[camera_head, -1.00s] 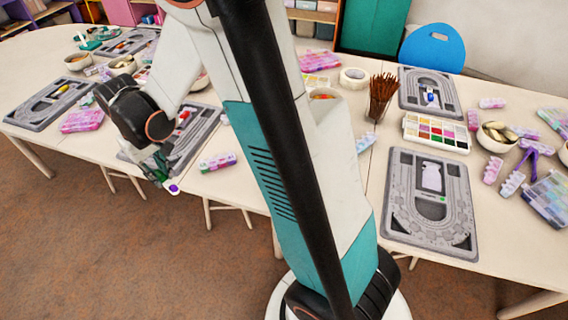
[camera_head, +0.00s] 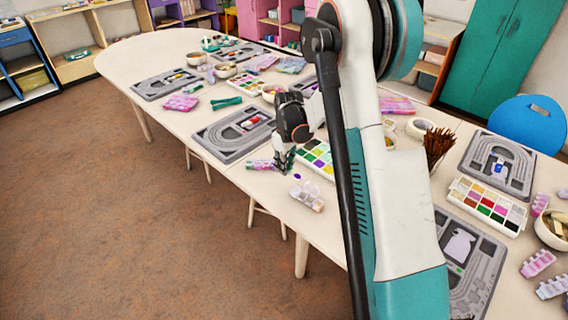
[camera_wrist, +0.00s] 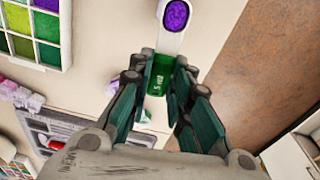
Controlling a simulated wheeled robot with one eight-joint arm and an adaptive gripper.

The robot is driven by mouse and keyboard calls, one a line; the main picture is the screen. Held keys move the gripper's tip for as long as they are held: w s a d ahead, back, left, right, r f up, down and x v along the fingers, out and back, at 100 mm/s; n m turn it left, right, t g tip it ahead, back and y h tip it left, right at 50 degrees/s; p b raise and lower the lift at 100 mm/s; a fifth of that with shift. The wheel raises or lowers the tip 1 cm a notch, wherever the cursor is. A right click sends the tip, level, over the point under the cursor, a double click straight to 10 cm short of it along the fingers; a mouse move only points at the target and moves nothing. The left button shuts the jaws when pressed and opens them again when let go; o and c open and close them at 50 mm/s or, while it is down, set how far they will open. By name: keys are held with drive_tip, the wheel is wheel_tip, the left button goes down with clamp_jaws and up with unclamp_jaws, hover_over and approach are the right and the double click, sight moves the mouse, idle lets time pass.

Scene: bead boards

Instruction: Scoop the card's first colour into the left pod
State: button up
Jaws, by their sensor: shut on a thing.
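My gripper (camera_head: 284,165) is shut on a scoop with a green handle (camera_wrist: 161,75), also held between the fingers (camera_wrist: 160,92) in the wrist view. The scoop's white bowl holds purple beads (camera_wrist: 177,15); the purple load also shows in the head view (camera_head: 297,177). The bowl is over or near the table's front edge. A partitioned colour tray (camera_head: 318,160) lies right of my gripper, with green, purple and white cells (camera_wrist: 20,47). A pale row container (camera_head: 307,197) is near the scoop, and a pink-green one (camera_head: 261,165) is left. I cannot make out the card or which container is the left pod.
A grey bead board (camera_head: 212,138) lies left of my gripper. A green item (camera_head: 226,103) lies beyond it, and another board (camera_head: 150,85) is further left. A brush cup (camera_head: 437,160) and second colour tray (camera_head: 468,212) stand right. Floor is clear in front of the table.

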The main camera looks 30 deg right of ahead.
sight(290, 171)
drive_tip(key=shift+s+d+f+t+y+b, duration=0.1)
drive_tip(key=shift+s+f+t+b, duration=0.2)
drive_tip(key=shift+f, duration=0.25)
drive_tip(key=shift+s+d+f+t+y+b, duration=0.1)
drive_tip(key=shift+f+t+b, duration=0.05)
drive_tip(key=shift+f+b, duration=0.4)
drive_tip(key=shift+s+d+f+t+y+b, duration=0.1)
drive_tip(key=shift+s+f+t+b, duration=0.15)
drive_tip(key=shift+f, duration=0.35)
drive_tip(key=shift+s+d+r+t+y, duration=0.2)
drive_tip(key=shift+s+r+t+y, duration=0.35)
drive_tip(key=shift+t, duration=0.45)
drive_tip(key=shift+s+d+r+t, duration=0.15)
drive_tip(key=shift+r+t, duration=0.25)
drive_tip(key=shift+t, duration=0.3)
drive_tip(key=shift+y, duration=0.25)
drive_tip(key=shift+r, duration=0.1)
drive_tip(key=shift+s+r+t+b, duration=0.15)
drive_tip(key=shift+t+b, duration=0.3)
drive_tip(key=shift+t, duration=0.05)
drive_tip(key=shift+s, duration=0.1)
